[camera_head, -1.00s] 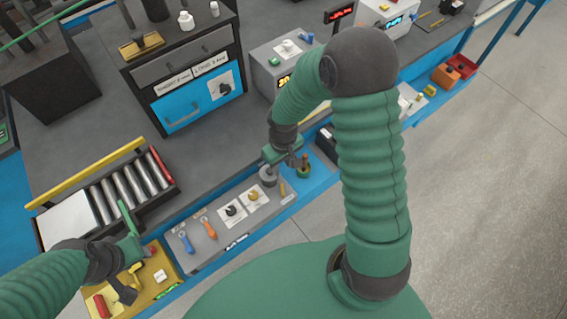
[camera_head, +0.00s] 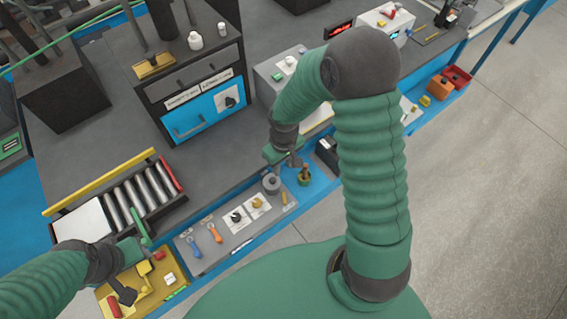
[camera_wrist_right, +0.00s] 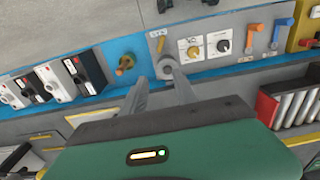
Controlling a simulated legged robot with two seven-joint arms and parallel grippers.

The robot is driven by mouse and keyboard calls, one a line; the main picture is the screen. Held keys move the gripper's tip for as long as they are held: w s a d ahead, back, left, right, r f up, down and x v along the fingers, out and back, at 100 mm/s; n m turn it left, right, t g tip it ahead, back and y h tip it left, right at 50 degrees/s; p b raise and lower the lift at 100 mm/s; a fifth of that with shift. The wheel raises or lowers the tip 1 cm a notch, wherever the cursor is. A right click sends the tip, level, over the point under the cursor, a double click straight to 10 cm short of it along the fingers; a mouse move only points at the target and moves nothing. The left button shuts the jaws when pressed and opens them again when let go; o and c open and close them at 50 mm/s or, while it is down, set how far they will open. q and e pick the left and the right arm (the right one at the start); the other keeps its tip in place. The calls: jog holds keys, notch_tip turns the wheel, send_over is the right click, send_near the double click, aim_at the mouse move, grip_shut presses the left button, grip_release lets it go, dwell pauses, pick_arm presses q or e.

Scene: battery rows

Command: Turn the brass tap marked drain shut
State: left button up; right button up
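A small brass-coloured tap (camera_head: 304,175) with a green base stands on the blue bench edge; it also shows in the right wrist view (camera_wrist_right: 124,65). No drain mark is legible on it. My right gripper (camera_head: 292,161) is just above and behind it in the head view. In the right wrist view my right gripper (camera_wrist_right: 156,88) has its fingers apart with nothing between them; the tap lies beyond the left finger and a round grey knob (camera_wrist_right: 167,66) lies beyond the gap. My left gripper (camera_head: 145,243) hovers by the yellow tray, its fingertips unclear.
A grey panel (camera_head: 221,250) left of the tap carries blue and orange levers and two dials on white plates. Dark switch boxes (camera_wrist_right: 85,72) stand on the tap's other side. The yellow tray (camera_head: 104,292) and metal rollers (camera_head: 140,193) are at the left.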

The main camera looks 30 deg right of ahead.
dwell(0.3)
jog(key=shift+d, duration=0.1)
notch_tip(320, 180, up, 17)
jog(key=shift+s+f+b, duration=0.15)
jog(key=shift+f+b, duration=0.05)
jog(key=shift+b, duration=0.25)
